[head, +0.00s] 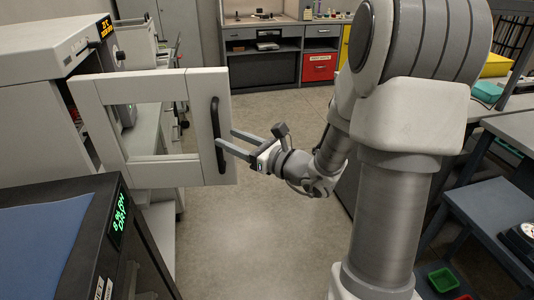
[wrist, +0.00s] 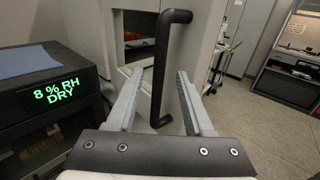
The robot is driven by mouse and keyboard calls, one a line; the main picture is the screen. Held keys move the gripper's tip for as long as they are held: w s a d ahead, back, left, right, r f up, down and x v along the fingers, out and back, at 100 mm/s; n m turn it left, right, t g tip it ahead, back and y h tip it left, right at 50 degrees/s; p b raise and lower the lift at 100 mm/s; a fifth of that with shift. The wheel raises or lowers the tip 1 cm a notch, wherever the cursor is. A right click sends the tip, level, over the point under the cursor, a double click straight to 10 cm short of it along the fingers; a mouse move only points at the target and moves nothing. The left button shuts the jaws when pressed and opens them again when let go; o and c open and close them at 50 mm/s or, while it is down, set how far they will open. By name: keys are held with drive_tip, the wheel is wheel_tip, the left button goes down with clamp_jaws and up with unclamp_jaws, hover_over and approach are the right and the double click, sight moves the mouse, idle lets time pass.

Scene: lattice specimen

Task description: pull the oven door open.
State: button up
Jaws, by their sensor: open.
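The oven (head: 45,50) is a pale box at the left with an orange display. Its door (head: 205,80), a pale frame with a window, stands swung out from the oven body, so it is open. A black vertical bar handle (head: 216,130) is on the door's free edge. My gripper (head: 226,139) is open at the handle. In the wrist view the handle (wrist: 163,62) runs between the two fingers of my gripper (wrist: 160,76), with a gap visible on both sides.
A dark cabinet (head: 75,255) with a green "8 % RH DRY" display and a blue top stands at the front left. Clear floor (head: 265,215) lies right of the door. A blue-grey stool (head: 490,215) and benches stand at the right; a workbench with a red drawer (head: 319,67) is behind.

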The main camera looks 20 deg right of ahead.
drive_tip(key=v, duration=1.2)
